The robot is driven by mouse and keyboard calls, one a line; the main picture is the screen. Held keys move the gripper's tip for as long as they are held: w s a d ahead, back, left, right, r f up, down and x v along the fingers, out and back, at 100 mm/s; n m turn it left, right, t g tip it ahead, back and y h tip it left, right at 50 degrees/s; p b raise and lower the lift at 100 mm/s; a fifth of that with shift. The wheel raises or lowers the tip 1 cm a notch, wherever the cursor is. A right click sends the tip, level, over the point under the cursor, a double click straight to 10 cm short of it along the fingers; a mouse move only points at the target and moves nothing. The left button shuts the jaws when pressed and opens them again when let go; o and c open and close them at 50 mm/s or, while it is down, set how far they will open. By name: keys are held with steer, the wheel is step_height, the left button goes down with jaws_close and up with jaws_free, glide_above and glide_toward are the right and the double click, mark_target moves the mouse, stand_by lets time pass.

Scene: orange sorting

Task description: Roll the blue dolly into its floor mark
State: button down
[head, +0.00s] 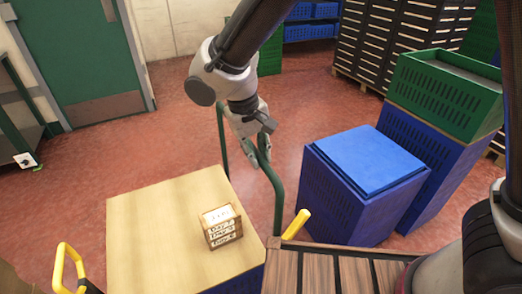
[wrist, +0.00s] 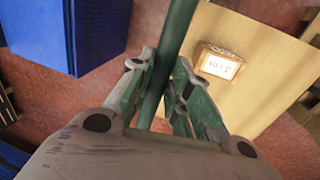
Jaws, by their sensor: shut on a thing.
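My gripper (head: 255,148) is shut on the top bar of a green tubular handle (head: 278,205), in the middle of the head view. In the wrist view the green bar (wrist: 176,30) runs between the fingers of my gripper (wrist: 158,85). The handle rises beside a pale wooden top (head: 150,225), which has a strip of blue (head: 243,283) under its near edge. A small wooden box with a label (head: 221,226) sits on that top. The dolly's base and wheels are hidden, so I cannot tell its colour. No floor mark is visible.
Blue crates with a lid (head: 365,185) stand right of the handle. A green crate on blue ones (head: 445,95) stands behind them. Dark stacked crates (head: 405,45) line the back. A green door (head: 80,60) is at left. Red floor (head: 165,130) is clear beyond the handle.

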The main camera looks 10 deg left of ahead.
steer(key=shift+s+a, duration=0.15)
steer(key=shift+a, duration=0.05)
steer(key=c, duration=1.3)
jaws_free()
steer(key=shift+a, duration=0.1)
steer(key=shift+r, duration=0.15)
steer(key=r, duration=0.4)
steer(key=s+a+r, duration=0.1)
steer(key=r, duration=0.2)
steer(key=a+r, duration=0.1)
steer(key=r, duration=0.3)
steer(key=shift+s+r, duration=0.2)
steer(key=shift+r, duration=0.1)
steer(key=shift+d, duration=0.1)
